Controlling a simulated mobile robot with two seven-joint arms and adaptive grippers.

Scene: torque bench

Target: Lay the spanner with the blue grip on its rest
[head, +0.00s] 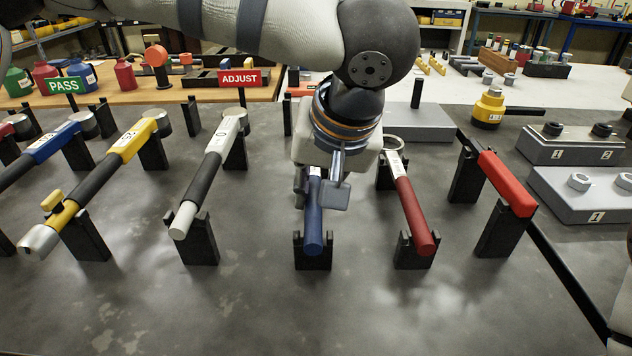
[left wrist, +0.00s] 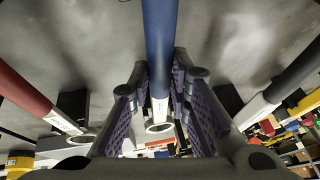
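The spanner with the blue grip (head: 313,222) points lengthwise away from me. The front end of its grip lies between the prongs of a black front post of its rest (head: 313,262); I cannot tell whether it bears on the notch. In the left wrist view the blue grip (left wrist: 160,40) runs between my fingers to a pale section and a ring head (left wrist: 160,127). My left gripper (head: 318,188) points down over the grip; its pads (left wrist: 161,75) sit against both sides, apparently closed on it. The rear post is hidden behind my gripper.
A red-grip spanner (head: 413,205) lies on posts close at right, a white-ended one (head: 205,180) at left. Yellow (head: 110,165) and blue (head: 50,145) wrenches are further left. A red bar (head: 506,184) lies at right. The bench front (head: 240,310) is clear.

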